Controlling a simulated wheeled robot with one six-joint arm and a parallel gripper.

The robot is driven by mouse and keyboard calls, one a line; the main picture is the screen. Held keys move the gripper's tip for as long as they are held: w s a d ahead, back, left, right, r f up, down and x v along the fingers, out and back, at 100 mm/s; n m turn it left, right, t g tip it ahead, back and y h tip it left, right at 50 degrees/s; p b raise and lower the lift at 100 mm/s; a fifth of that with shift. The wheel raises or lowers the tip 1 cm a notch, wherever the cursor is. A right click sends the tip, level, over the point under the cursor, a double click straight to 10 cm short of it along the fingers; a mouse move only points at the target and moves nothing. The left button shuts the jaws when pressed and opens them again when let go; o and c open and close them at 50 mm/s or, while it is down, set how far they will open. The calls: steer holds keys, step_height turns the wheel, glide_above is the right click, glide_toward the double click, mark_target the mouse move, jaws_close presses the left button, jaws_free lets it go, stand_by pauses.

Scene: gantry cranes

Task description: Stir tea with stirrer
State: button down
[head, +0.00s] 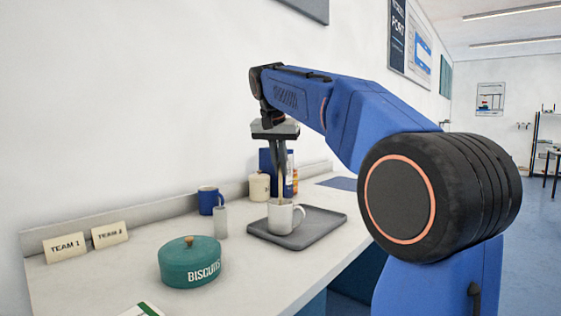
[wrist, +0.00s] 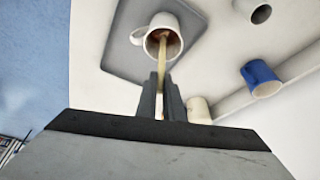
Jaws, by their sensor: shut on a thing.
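A white mug (head: 284,216) stands upright on a dark grey tray (head: 318,229) on the counter. In the wrist view the white mug (wrist: 180,28) shows brown tea inside. A thin pale wooden stirrer (wrist: 162,54) runs from between my fingertips into the mug, its lower end inside the mug by the tea. My gripper (wrist: 160,82) is shut on the stirrer and points down above the mug. In the head view my gripper (head: 279,172) is just above the mug, and little of the stirrer shows.
A teal biscuit tin (head: 189,264) stands at the front left. Two team cards (head: 65,247) lean at the wall.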

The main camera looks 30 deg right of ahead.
mark_target(280, 177)
steer(key=shift+f, duration=2.15)
steer(key=shift+a, duration=0.1)
